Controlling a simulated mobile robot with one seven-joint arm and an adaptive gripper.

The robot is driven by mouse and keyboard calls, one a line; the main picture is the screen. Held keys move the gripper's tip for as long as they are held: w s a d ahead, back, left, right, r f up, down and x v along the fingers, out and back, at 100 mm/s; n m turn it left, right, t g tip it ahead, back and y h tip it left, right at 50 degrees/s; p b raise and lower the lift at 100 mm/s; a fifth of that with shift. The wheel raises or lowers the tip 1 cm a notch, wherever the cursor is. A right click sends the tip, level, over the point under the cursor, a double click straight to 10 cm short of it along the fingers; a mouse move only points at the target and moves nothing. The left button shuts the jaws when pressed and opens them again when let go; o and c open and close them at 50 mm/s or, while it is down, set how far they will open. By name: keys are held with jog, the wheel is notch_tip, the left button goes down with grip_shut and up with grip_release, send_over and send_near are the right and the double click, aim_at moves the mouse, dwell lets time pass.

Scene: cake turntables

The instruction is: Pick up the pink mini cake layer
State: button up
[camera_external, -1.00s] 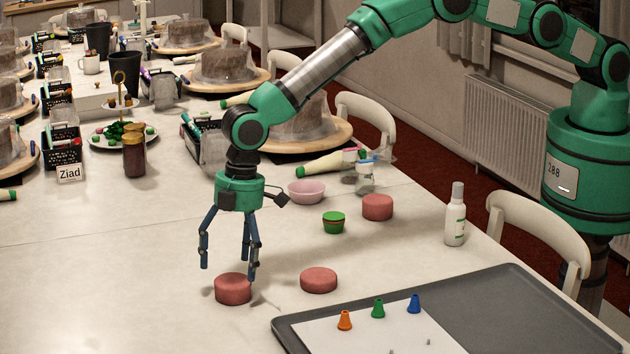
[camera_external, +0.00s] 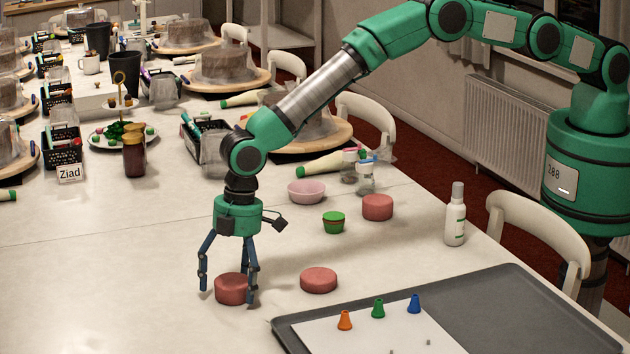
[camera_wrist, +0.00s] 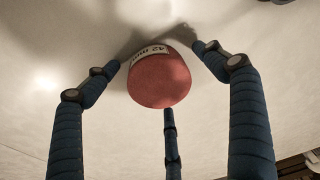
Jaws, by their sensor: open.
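A pink mini cake layer (camera_external: 231,289) stands on the white table between the fingers of my gripper (camera_external: 228,291). My gripper is open, pointing down, with its fingertips low beside the cake. A second pink cake (camera_external: 318,280) lies to the right, and a third (camera_external: 377,207) stands farther back.
A grey tray (camera_external: 560,310) with orange, green and blue nozzles is at the front right. The table left of my gripper is clear.

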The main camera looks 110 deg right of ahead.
aim_at(230, 281)
dwell(0.3)
jog(key=c, duration=1.2)
jog(key=shift+c, duration=0.2)
jog(key=shift+r, duration=0.45)
notch_tip(230, 281, up, 3)
jog(key=shift+r, duration=0.1)
jog(key=s, duration=0.5)
jog(key=s+p, duration=0.1)
jog(key=s, duration=1)
jog(key=shift+d+r, duration=0.2)
jog(key=shift+r, duration=0.2)
